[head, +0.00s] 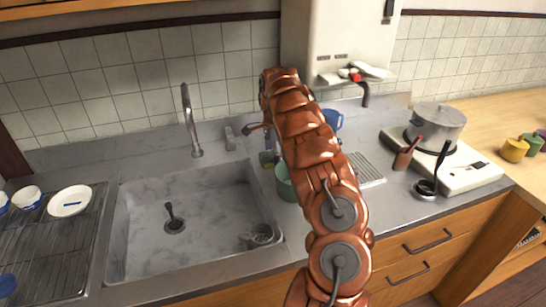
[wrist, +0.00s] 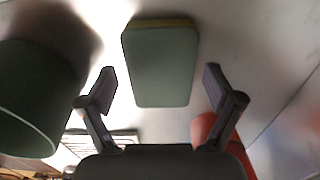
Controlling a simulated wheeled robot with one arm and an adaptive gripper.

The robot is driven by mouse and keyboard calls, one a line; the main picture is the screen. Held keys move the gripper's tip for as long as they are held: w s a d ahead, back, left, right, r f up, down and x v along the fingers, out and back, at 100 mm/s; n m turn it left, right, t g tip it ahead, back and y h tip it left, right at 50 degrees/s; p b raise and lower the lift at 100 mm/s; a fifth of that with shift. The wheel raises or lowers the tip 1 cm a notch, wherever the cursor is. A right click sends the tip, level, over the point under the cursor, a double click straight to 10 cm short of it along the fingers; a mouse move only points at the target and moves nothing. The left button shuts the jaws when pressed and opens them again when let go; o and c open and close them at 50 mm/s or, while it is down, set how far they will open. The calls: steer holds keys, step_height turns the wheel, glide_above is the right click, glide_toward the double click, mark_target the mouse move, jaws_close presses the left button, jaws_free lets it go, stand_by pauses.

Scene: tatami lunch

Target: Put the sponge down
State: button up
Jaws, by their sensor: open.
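The sponge (wrist: 160,66), green with a yellow layer along its far edge, shows in the wrist view on a pale grey surface. It lies ahead of and between my two fingertips. My gripper (wrist: 159,88) is open, with a gap on both sides of the sponge, so the fingers do not grip it.
A green container (wrist: 32,100) stands close on the left in the wrist view; a red object (wrist: 205,126) is near the right finger. In the head view, the sink (head: 190,215) is left of my arm, and the stove (head: 455,170) with a pot (head: 437,122) is right.

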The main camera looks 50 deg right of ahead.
mark_target(271, 156)
step_height(271, 156, up, 11)
steer(key=b, duration=0.1)
stand_by(0.5)
steer(key=s+a+r+n, duration=0.2)
steer(key=s+a+n, duration=0.15)
steer(key=a, duration=0.55)
steer(key=s+a+r+n+g, duration=0.15)
steer(key=a+n, duration=0.25)
steer(key=a, duration=0.5)
steer(key=s+a+r+n+t, duration=0.1)
steer(key=s+a+r+n, duration=0.25)
steer(key=a, duration=0.65)
steer(key=s+a+f+n, duration=0.3)
steer(key=s+a+n, duration=0.1)
steer(key=s, duration=0.4)
steer(key=s+a+f+n+g, duration=0.1)
steer(key=s+a+f+n, duration=0.2)
steer(key=s+a, duration=0.4)
steer(key=s+a+f+n, duration=0.3)
steer(key=s+a+n, duration=0.2)
steer(key=s, duration=0.6)
steer(key=shift+a+f+n, duration=0.4)
steer(key=shift+a, duration=0.1)
steer(key=shift+r, duration=0.1)
